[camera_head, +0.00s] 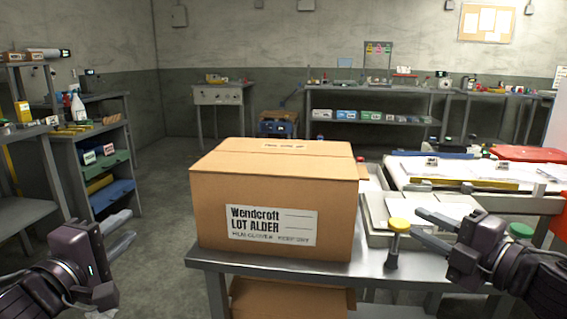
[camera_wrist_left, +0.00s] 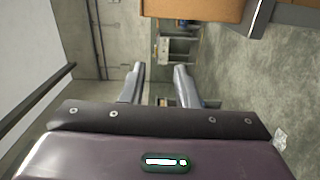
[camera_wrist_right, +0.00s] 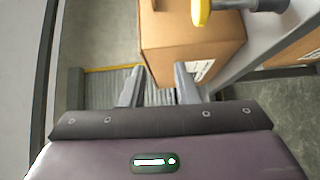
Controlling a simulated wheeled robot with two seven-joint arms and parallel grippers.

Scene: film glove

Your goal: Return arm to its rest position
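My left gripper (camera_head: 131,224) is open and empty. It is in the air left of the table in the head view, apart from the box. Its two fingers also show spread in the left wrist view (camera_wrist_left: 159,68), with nothing between them. My right gripper (camera_head: 417,223) is open over the right part of the table, just right of a yellow-topped peg (camera_head: 398,226). In the right wrist view, the fingers (camera_wrist_right: 160,68) are apart and empty, and the yellow top (camera_wrist_right: 201,12) is away from them at the upper edge.
A closed cardboard box (camera_head: 275,200) stands on the metal table (camera_head: 210,258) between my grippers. White trays (camera_head: 373,222) and a green-topped thing (camera_head: 521,231) are to its right. A shelf (camera_head: 62,150) stands at left. The floor (camera_head: 160,190) between shelf and table is clear.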

